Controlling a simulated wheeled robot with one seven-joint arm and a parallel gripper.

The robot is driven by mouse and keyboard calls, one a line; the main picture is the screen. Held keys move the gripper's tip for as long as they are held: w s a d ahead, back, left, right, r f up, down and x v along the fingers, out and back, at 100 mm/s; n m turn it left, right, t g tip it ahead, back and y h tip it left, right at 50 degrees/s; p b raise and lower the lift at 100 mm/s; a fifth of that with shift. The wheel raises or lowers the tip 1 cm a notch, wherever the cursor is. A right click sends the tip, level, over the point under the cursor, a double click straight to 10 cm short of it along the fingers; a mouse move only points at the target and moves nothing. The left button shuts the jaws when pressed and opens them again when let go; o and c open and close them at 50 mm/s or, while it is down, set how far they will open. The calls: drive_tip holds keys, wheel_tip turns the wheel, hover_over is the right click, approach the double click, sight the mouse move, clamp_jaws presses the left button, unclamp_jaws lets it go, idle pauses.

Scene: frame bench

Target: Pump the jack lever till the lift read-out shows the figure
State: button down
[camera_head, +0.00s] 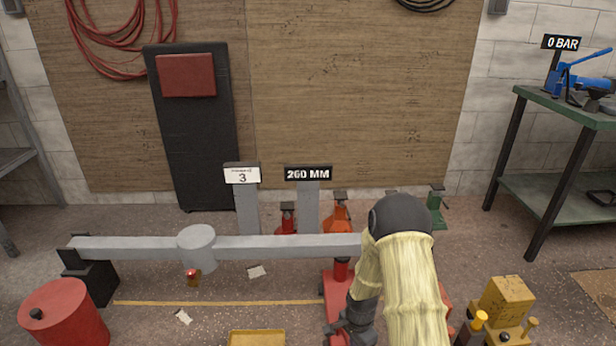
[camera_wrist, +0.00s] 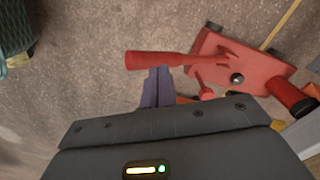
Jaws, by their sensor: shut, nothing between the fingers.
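A red floor jack (camera_head: 338,300) stands under the right part of the grey beam, partly hidden by my arm. In the wrist view its red body (camera_wrist: 235,72) lies to the right, and its red lever (camera_wrist: 160,60) reaches left across the middle. My gripper (camera_wrist: 157,88) is shut and empty. Its fingertips are right at the lever's edge, near the handle; I cannot tell if they touch. In the head view the fingers are hard to make out. The black lift read-out (camera_head: 308,174) shows 260 MM. A white sign (camera_head: 242,176) beside it shows 3 under small unreadable print.
The grey beam (camera_head: 290,247) runs from a black stand (camera_head: 90,275) to behind my arm. A red drum (camera_head: 65,315) is at front left, a yellow block (camera_head: 507,300) at front right. Other jacks stand behind the beam. A green bench (camera_head: 570,108) with a 0 BAR sign is right.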

drive_tip(key=shift+f+b, duration=3)
drive_tip(key=shift+f, duration=2.6)
wheel_tip(320, 180, up, 9)
drive_tip(key=p, duration=0.8)
drive_tip(key=shift+s, duration=0.1)
drive_tip(key=shift+f, duration=0.15)
drive_tip(key=shift+f+b, duration=2.5)
drive_tip(key=shift+f, duration=1.8)
wheel_tip(320, 180, up, 9)
drive_tip(key=p, duration=0.7)
drive_tip(key=shift+s+f+p, duration=0.1)
drive_tip(key=shift+p, duration=0.2)
drive_tip(key=shift+f, duration=0.1)
